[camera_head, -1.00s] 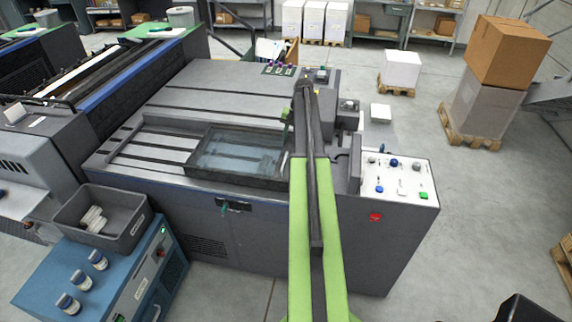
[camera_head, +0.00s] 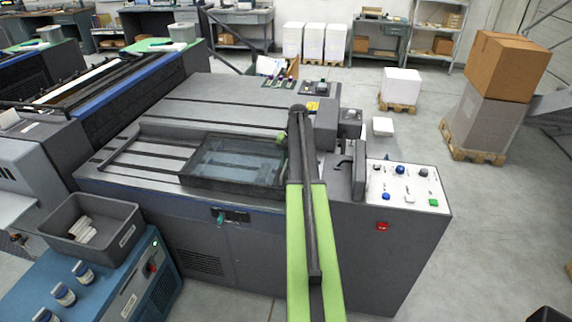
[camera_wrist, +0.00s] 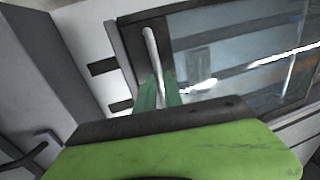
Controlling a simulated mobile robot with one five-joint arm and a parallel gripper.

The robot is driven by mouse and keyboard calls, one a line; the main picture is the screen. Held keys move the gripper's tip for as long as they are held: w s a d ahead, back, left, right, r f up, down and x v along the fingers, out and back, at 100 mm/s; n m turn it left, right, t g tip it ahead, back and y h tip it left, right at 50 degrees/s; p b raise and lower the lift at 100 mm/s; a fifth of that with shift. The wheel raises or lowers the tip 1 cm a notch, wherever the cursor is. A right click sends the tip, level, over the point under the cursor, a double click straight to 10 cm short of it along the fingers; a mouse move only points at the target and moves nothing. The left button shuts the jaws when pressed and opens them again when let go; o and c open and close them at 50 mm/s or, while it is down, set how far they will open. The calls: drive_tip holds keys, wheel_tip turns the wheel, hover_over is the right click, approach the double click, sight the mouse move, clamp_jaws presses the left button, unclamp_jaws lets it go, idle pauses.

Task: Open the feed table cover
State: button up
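The feed table cover (camera_head: 238,161) is a see-through panel in a dark frame, lying flat on the right part of the feed table. In the wrist view its clear panel (camera_wrist: 235,60) fills the right side, with a pale bar-shaped handle (camera_wrist: 151,50) along its dark edge. My gripper (camera_head: 281,137) is at the cover's right end, partly hidden by my arm. In the wrist view the green fingers of my gripper (camera_wrist: 160,92) stand close together at the near end of the handle, one on each side of it. Whether they touch it cannot be told.
A white control panel (camera_head: 402,186) with coloured buttons is right of my arm. A grey bin (camera_head: 92,226) and several small bottles stand on the blue cabinet at lower left. Open floor lies to the right, before the stacked boxes (camera_head: 505,68).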

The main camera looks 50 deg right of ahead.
clamp_jaws()
idle(1.1)
